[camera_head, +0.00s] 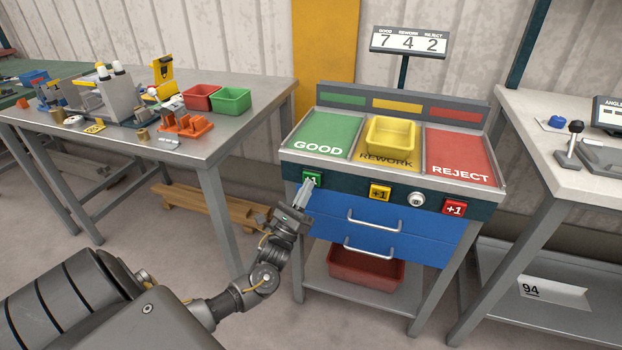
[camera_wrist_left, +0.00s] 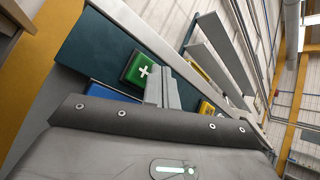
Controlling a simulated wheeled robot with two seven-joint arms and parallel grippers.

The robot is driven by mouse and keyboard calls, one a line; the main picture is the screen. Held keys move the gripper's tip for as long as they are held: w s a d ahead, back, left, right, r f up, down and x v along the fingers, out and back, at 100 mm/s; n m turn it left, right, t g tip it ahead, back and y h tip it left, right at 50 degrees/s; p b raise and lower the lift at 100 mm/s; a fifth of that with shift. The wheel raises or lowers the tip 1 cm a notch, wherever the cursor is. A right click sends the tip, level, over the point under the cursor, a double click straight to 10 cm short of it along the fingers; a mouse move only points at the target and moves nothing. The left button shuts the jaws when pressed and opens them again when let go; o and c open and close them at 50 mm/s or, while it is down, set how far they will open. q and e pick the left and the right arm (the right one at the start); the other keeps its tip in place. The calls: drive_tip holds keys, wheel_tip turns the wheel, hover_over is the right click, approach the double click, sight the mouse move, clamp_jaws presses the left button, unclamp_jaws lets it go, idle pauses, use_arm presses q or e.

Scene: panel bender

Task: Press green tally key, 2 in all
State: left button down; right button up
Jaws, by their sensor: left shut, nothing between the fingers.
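The green tally key (camera_head: 312,179), marked +1, is on the dark front strip of the sorting stand, below the GOOD area. It also shows in the left wrist view (camera_wrist_left: 139,70). My left gripper (camera_head: 308,183) is shut and empty, with its fingertips at the key in the head view, partly covering it. In the left wrist view the fingers end close to the key's right side; I cannot tell whether they touch it. The tally display (camera_head: 408,43) above the stand reads GOOD 7, REWORK 4, REJECT 2. My right gripper is not in view.
On the same strip are a yellow +1 key (camera_head: 380,192), a white round knob (camera_head: 416,199) and a red +1 key (camera_head: 454,207). A yellow bin (camera_head: 391,136) stands on the REWORK area. Blue drawers with handles (camera_head: 374,222) are below. A cluttered workbench (camera_head: 233,130) stands left.

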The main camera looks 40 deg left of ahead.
use_arm(q)
drive_tip(key=shift+s+d, duration=0.2)
drive_tip(key=shift+s, duration=0.2)
drive_tip(key=s+p, duration=0.1)
drive_tip(key=s+d+p, duration=0.1)
drive_tip(key=s, duration=0.1)
drive_tip(key=s+p, duration=0.1)
drive_tip(key=shift+s+d, duration=0.3)
drive_tip(key=shift+s, duration=0.05)
idle(0.8)
